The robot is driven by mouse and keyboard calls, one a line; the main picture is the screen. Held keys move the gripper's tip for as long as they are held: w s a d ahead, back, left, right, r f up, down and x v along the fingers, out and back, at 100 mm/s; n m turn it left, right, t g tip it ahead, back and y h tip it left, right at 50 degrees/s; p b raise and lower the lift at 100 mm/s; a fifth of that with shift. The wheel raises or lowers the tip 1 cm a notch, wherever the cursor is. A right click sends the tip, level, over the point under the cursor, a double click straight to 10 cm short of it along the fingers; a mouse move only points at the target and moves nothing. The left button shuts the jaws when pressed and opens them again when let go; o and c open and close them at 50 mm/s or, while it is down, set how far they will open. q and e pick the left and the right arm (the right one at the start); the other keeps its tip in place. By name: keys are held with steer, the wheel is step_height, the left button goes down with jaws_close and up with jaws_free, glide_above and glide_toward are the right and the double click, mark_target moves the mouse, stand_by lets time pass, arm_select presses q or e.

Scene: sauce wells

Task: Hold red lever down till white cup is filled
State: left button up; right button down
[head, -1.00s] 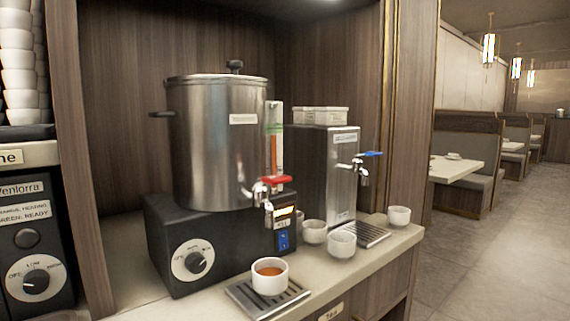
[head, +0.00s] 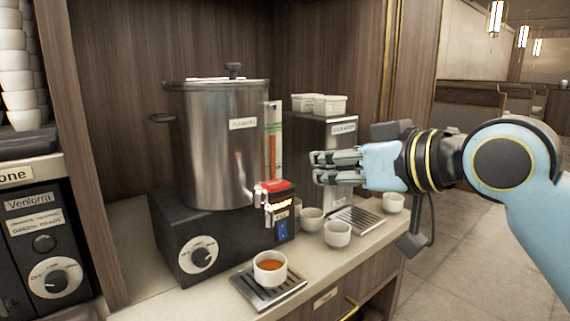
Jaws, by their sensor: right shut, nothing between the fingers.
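The red lever (head: 276,187) sits on the tap at the front of the large steel urn (head: 212,140). The white cup (head: 269,279) stands upright on a slotted drip tray (head: 290,294) below that tap, with amber liquid visible inside below its rim. I cannot make out a stream between tap and cup. My right gripper (head: 318,168) comes in from the right, shut and empty. Its fingertips point left, to the right of the red lever and slightly higher in the picture, with a visible gap. My left gripper is not in view.
Several other white cups, such as this one (head: 337,234), stand right of the urn's base (head: 165,230). A second steel dispenser (head: 340,135) with its own drip tray (head: 366,219) stands behind my right gripper, which hides its tap. A wooden side panel (head: 410,60) borders the niche.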

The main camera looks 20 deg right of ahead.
steer(key=r, duration=0.3)
steer(key=shift+w+r+p, duration=0.25)
steer(key=shift+r+p, duration=0.05)
steer(key=shift+p, duration=0.05)
steer(key=p, duration=0.1)
glide_above(284, 184)
step_height(284, 184, down, 2)
step_height(284, 184, down, 3)
steer(key=shift+r+t, duration=0.1)
steer(key=shift+t, duration=0.2)
steer(key=shift+s+f, duration=0.1)
steer(key=shift+f, duration=0.8)
